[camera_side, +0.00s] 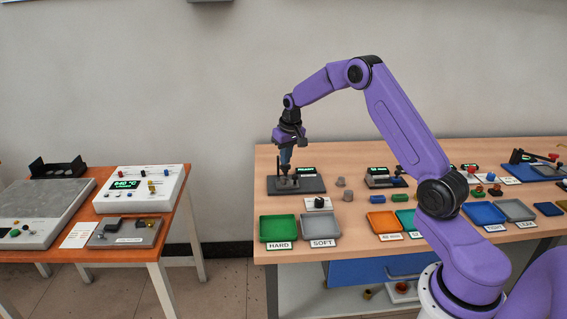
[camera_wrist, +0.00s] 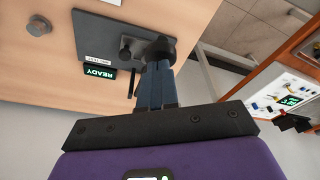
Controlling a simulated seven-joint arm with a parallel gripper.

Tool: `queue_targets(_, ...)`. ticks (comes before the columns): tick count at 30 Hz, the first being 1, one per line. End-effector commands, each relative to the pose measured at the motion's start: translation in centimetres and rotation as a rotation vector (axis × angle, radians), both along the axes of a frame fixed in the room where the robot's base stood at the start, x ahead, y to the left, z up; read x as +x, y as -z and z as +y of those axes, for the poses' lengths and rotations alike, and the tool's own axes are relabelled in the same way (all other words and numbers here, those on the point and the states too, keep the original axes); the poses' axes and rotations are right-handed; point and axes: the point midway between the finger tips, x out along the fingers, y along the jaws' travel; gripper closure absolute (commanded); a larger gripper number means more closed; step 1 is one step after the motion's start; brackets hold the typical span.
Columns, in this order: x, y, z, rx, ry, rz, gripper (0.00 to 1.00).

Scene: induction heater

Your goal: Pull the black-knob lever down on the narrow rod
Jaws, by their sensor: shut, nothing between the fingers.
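My gripper (camera_side: 285,170) points down over the dark grey tester (camera_side: 313,186) at the left end of the wooden table. In the wrist view its two blue-grey fingers (camera_wrist: 160,72) are closed together with nothing between them. Their tips are at a dark rounded part (camera_wrist: 160,48) of the tester; I cannot tell whether they touch it. A short dark knob-like part (camera_wrist: 128,43) stands beside it. A thin dark rod (camera_wrist: 136,82) shows left of the fingers. The tester's green display (camera_wrist: 100,73) reads READY. The fingers hide part of the mechanism, so the lever's position is unclear.
A green tray (camera_side: 278,228) marked HARD and a grey tray (camera_side: 319,228) marked SOFT stand in front. Small grey cylinders (camera_side: 348,195) stand right of the tester. A second device (camera_side: 380,178) is farther right.

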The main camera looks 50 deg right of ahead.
Motion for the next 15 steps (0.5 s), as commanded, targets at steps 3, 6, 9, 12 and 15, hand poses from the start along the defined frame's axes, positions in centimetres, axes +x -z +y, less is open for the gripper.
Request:
queue_targets(3, 0.0, 0.4, 0.0, 0.0, 0.0, 0.001, 1.0)
queue_targets(6, 0.0, 0.8, 0.0, 0.0, 0.0, 0.001, 1.0)
queue_targets(9, 0.0, 1.1, 0.0, 0.0, 0.0, 0.001, 1.0)
queue_targets(12, 0.0, 1.5, 0.0, 0.001, 0.0, 0.002, 1.0)
queue_targets(15, 0.0, 1.8, 0.0, 0.001, 0.0, 0.002, 1.0)
